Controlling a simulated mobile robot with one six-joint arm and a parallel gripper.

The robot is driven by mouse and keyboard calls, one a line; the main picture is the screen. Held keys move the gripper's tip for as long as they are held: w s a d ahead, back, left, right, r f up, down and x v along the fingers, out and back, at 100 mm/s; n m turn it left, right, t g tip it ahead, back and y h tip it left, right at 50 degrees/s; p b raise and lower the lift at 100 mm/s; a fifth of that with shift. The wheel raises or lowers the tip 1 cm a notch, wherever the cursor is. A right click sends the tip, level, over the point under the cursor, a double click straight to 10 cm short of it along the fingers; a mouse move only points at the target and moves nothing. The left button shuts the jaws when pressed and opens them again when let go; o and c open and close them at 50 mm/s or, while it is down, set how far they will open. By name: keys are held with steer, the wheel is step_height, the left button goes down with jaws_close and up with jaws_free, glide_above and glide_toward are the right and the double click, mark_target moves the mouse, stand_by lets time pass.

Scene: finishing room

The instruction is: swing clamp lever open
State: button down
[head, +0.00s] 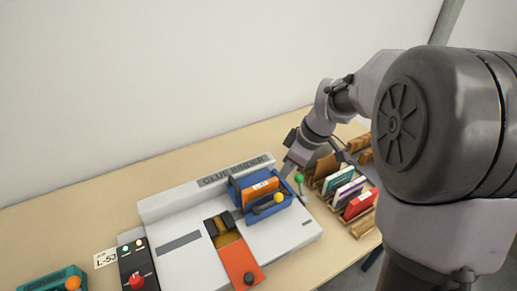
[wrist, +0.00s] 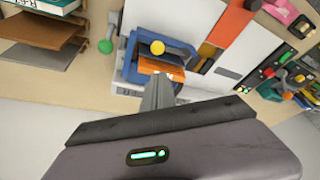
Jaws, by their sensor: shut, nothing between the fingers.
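The glue binder (head: 182,213) is a pale machine on the bench. A blue clamp (head: 245,190) at its right end stands around an orange block or booklet (head: 262,190). A yellow ball knob (head: 278,197) sits on the clamp's near side; it also shows in the wrist view (wrist: 157,47). A green ball knob on a thin stem (head: 300,179) stands just right of the clamp. I cannot tell which knob belongs to the clamp lever. My gripper (wrist: 158,78) is shut and empty, its fingertips close to the clamp and orange block. Contact cannot be told.
A wooden rack (head: 362,227) with several coloured booklets stands right of the binder. An orange slide (head: 239,263) lies at the binder's front. A dark control box with a red button (head: 137,281) and a teal item with an orange knob (head: 73,283) are at left.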

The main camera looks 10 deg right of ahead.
steer(key=shift+s, duration=0.15)
steer(key=b, duration=0.4)
glide_toward(273, 188)
steer(key=a+f, duration=0.2)
steer(key=f, duration=0.1)
steer(key=s+a+f, duration=0.1)
steer(key=f, duration=0.1)
steer(key=shift+a+f, duration=0.2)
steer(key=shift+a, duration=0.15)
